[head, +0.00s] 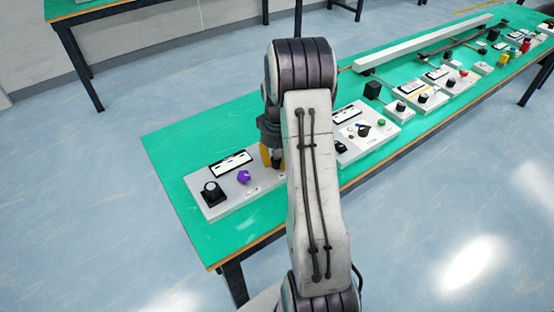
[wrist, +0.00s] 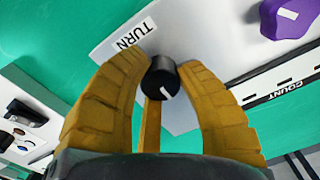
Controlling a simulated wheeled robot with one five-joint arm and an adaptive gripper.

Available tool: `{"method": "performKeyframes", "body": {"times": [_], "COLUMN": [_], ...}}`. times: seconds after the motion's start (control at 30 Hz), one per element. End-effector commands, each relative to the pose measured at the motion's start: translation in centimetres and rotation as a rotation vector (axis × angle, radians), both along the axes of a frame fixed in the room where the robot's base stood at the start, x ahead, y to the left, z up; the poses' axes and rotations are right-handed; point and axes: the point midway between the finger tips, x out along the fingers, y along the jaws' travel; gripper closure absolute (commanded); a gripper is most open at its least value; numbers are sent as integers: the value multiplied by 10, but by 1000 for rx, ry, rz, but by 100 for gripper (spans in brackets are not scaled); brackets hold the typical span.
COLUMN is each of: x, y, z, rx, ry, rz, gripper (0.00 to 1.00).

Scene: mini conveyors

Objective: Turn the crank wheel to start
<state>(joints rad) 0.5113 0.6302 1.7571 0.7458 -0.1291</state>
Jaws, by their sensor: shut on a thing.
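A black round knob (wrist: 160,78) with a white mark shows in the wrist view on a light panel, beside a label reading "TURN" (wrist: 132,35). Yellow fingers of my gripper (wrist: 164,66) are shut around this knob. I cannot tell for sure that it is the crank wheel. In the head view my gripper (head: 271,156) is at the right end of the near-left control panel (head: 222,204). My arm hides the held knob there.
The panel also carries a purple knob (head: 243,177), a white display (head: 231,163) and a black knob (head: 212,192). Another panel (head: 378,142) stands to the right on the green table (head: 175,145). More devices and conveyors line the table beyond. The table's left end is clear.

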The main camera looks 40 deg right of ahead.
Motion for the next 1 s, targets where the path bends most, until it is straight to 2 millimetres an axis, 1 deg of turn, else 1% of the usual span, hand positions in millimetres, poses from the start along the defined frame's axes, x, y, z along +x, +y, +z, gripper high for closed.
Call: {"method": "performKeyframes", "body": {"times": [0.03, 0.57, 0.6, 0.83, 1.0], "x": [-5, -6, -6, -4, -3], "y": [4, 4, 3, 2, 1], "z": [-3, -4, -3, -2, -1], "rx": [11, 11, 11, 8, 6], "ry": [19, 20, 20, 14, 10], "rz": [13, 29, 29, 27, 26], "gripper": [100, 100, 64, 43, 42]}}
